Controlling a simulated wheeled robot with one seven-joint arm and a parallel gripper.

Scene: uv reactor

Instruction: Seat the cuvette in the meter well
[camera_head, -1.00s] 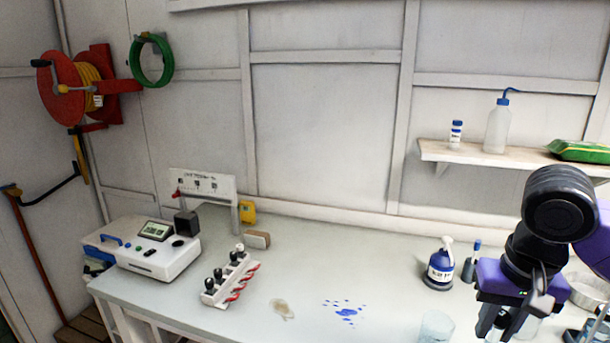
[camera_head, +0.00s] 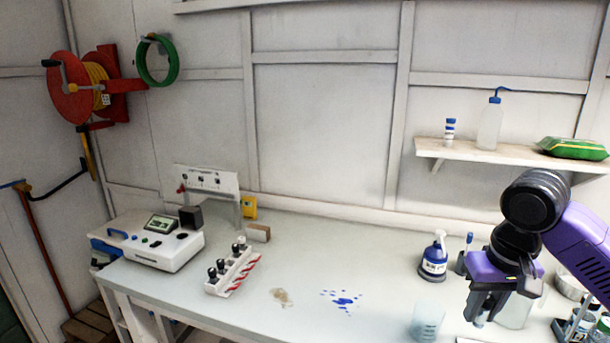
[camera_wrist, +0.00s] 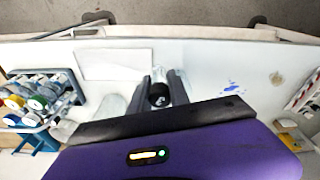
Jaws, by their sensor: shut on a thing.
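The meter (camera_head: 180,255) is a white box with a small green screen at the left end of the bench. A dark round opening (camera_head: 182,236), which looks like its well, is on top beside a raised black block. My gripper (camera_head: 484,308) is above the right part of the bench, far from the meter. It is shut on a black-capped vial, which looks like the cuvette. Its cap (camera_wrist: 160,95) shows between the fingers in the wrist view. A pale lower part of the cuvette (camera_head: 480,320) shows below the fingers in the head view; the rest is hidden.
A white rack (camera_head: 236,276) of several black-capped vials stands right of the meter. A brown stain (camera_head: 282,297) and blue spots (camera_head: 343,299) mark the bench. A beaker (camera_head: 426,322), a blue-labelled bottle (camera_head: 433,262) and other bottles stand near my gripper. The bench middle is otherwise clear.

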